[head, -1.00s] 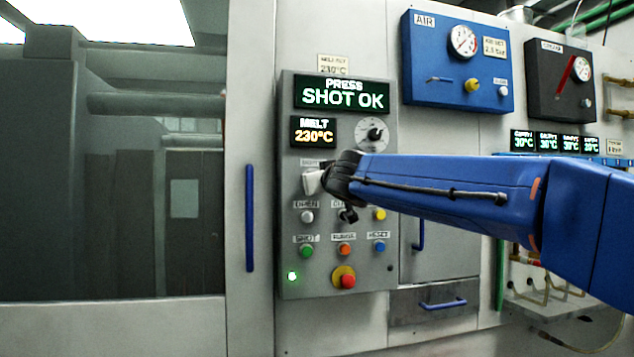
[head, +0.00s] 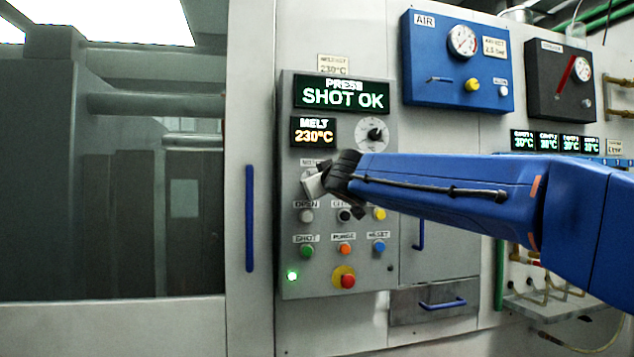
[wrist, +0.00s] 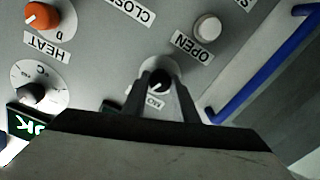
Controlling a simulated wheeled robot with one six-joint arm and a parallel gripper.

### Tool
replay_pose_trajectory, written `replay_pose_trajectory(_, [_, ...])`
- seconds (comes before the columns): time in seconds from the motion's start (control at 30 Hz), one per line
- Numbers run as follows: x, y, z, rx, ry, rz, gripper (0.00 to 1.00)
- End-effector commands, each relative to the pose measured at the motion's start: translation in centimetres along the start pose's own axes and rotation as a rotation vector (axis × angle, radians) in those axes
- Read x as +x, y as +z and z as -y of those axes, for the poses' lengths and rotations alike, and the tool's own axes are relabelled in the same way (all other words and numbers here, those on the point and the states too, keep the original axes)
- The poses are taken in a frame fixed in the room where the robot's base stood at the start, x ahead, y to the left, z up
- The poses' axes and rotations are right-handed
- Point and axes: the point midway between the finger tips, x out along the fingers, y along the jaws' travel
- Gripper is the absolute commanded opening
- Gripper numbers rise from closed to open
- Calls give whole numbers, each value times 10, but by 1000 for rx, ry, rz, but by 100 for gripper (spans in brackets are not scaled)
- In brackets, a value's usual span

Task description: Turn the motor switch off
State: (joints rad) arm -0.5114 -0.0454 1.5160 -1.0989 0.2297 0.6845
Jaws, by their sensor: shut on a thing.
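The motor switch (wrist: 159,77) is a small black rotary knob with a white pointer mark in the wrist view. The pointer slants in the picture, and an upside-down "ON" label (wrist: 154,103) sits beside the knob. My gripper (wrist: 161,76) has one finger on each side of the knob and is shut on it. In the head view my gripper (head: 314,186) is at the grey control panel (head: 290,215), tilted, and it hides the knob. The label above it there is partly covered and blurred.
A white OPEN button (wrist: 208,27) is close to my fingers. An orange knob (wrist: 42,16) and a temperature dial (wrist: 60,85) are farther left. Below my gripper are a yellow button (head: 379,214), a green button (head: 307,251) and a red button (head: 348,281).

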Motion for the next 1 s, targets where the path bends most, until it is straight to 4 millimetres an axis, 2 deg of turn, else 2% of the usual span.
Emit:
replay_pose_trajectory(0.7, [0,1,1,-667,-5,19,4])
replay_pose_trajectory(1.0, [0,1,2,-885,-7,26,4])
